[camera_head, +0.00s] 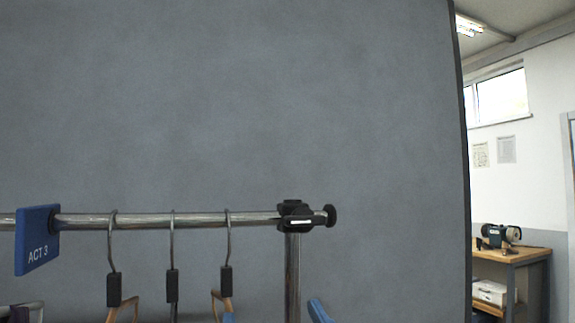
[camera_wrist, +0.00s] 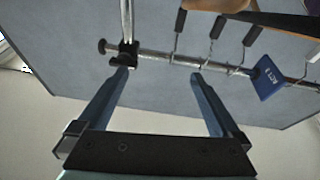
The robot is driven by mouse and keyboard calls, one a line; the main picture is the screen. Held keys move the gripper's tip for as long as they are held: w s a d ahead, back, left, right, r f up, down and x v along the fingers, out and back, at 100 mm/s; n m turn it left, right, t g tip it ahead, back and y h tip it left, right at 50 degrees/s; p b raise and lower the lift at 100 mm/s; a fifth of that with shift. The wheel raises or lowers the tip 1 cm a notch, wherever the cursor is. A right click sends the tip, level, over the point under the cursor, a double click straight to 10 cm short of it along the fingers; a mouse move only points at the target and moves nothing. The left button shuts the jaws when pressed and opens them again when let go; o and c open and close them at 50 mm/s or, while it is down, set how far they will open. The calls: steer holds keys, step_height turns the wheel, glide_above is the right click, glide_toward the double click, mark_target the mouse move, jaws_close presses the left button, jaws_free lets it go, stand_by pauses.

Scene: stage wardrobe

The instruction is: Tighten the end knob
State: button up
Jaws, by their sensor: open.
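The end knob (camera_head: 330,215) is a small black round knob at the right end of the chrome rail (camera_head: 150,220) in the head view. It sits beside the black corner clamp (camera_head: 294,214) on top of the upright post (camera_head: 292,275). In the wrist view, turned over, the knob (camera_wrist: 102,46) is at the left of the clamp (camera_wrist: 126,55). My gripper (camera_wrist: 160,76) is open and empty. Its left fingertip overlaps the clamp's lower edge in the picture; I cannot tell whether they touch. In the head view only a blue part (camera_head: 319,312) of my gripper shows at the bottom edge.
Three hangers hang from the rail, one near the middle (camera_head: 173,285). A blue "ACT 3" tag (camera_head: 38,240) is on the rail at left. A large grey panel (camera_head: 250,110) stands behind. A workbench (camera_head: 510,258) with a machine stands far right. Space right of the knob looks clear.

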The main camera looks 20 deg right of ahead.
mark_target(309, 222)
steer(key=s+d+r+g+y+p, duration=0.1)
steer(key=d+r+g+p, duration=0.3)
steer(key=d+r+p, duration=0.95)
steer(key=w+a+f+p, duration=0.1)
steer(key=w+p, duration=0.2)
steer(key=w+a+f+p, duration=0.1)
steer(key=w+a+p, duration=0.1)
steer(key=w+p, duration=0.1)
steer(key=w+a+f+p, duration=0.2)
steer(key=w+p, duration=0.1)
steer(key=w, duration=0.2)
steer(key=shift+w+a+f, duration=0.1)
steer(key=shift+w+a, duration=0.05)
steer(key=shift+w, duration=0.05)
steer(key=shift+w+f, duration=0.1)
steer(key=shift+w, duration=0.5)
steer(key=shift+c, duration=0.2)
steer(key=c, duration=1.1)
